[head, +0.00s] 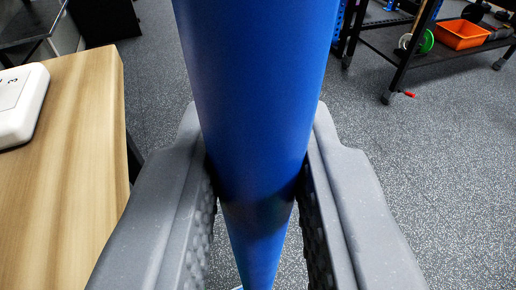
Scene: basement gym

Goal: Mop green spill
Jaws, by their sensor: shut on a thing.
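A thick blue pole (258,80), which looks like the mop's handle, runs from the top edge down between my fingers and narrows toward the floor. My gripper (255,175) has its two grey textured fingers on either side of the pole, shut on it. A small light edge shows at the very bottom by the pole's low end; the mop head cannot be made out. No green spill is visible in this view.
A wooden table (85,150) stands close on the left with a white device (22,105) on it. A dark rack (400,65) at the upper right holds an orange bin (461,35) and a green weight plate (427,42). The speckled grey floor (440,170) at right is clear.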

